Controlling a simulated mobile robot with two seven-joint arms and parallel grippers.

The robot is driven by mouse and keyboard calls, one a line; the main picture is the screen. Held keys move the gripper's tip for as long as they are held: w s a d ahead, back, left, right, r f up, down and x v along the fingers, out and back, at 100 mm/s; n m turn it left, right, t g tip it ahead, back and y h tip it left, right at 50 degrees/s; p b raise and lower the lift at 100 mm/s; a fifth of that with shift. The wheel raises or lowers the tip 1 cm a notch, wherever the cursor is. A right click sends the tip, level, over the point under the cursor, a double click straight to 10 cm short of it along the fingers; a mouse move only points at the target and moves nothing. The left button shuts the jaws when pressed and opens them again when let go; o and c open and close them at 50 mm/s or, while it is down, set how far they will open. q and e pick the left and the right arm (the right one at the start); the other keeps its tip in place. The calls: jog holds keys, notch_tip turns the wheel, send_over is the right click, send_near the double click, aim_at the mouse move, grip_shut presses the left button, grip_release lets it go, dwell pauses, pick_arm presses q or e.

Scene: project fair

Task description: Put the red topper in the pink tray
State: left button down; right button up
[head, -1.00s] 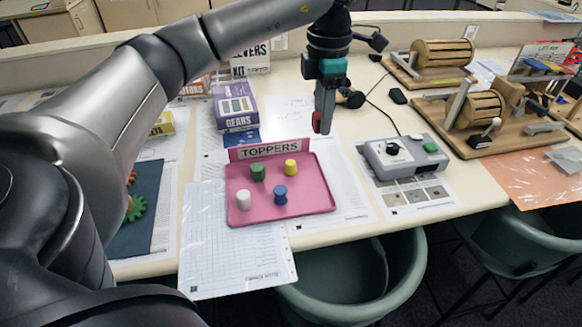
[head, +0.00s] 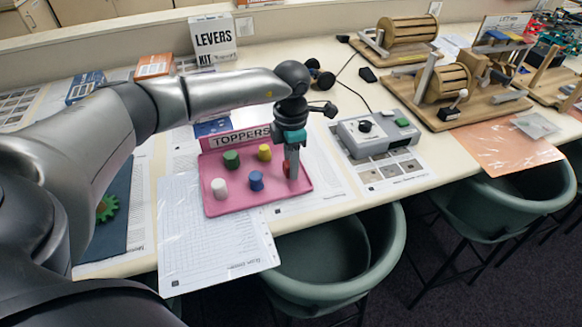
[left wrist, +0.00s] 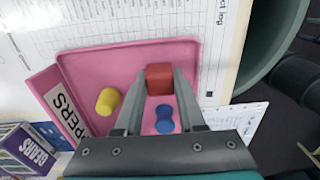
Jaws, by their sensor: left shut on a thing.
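My left gripper (head: 291,173) points down over the tray's right part and is shut on the red topper (head: 287,168). In the left wrist view the red topper (left wrist: 159,78) sits between the fingertips, with the pink tray (left wrist: 88,62) behind it. I cannot tell whether it touches the tray floor. The tray holds a white topper (head: 219,188), a green topper (head: 231,159), a yellow topper (head: 264,152) and a blue topper (head: 256,181). My right gripper is not in view.
A grey device with a black knob (head: 378,133) stands right of the tray. Wooden drum models (head: 446,88) stand farther right. Paper sheets (head: 215,244) lie around the tray. A green chair (head: 335,262) stands at the table's front edge.

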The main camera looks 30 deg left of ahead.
pick_arm(q)
jog(key=shift+f, duration=0.7)
jog(key=shift+f, duration=0.1)
jog(key=c, duration=0.5)
grip_release()
notch_tip(320, 180, up, 12)
jog(key=shift+r+p, duration=0.1)
jog(key=shift+p, duration=0.3)
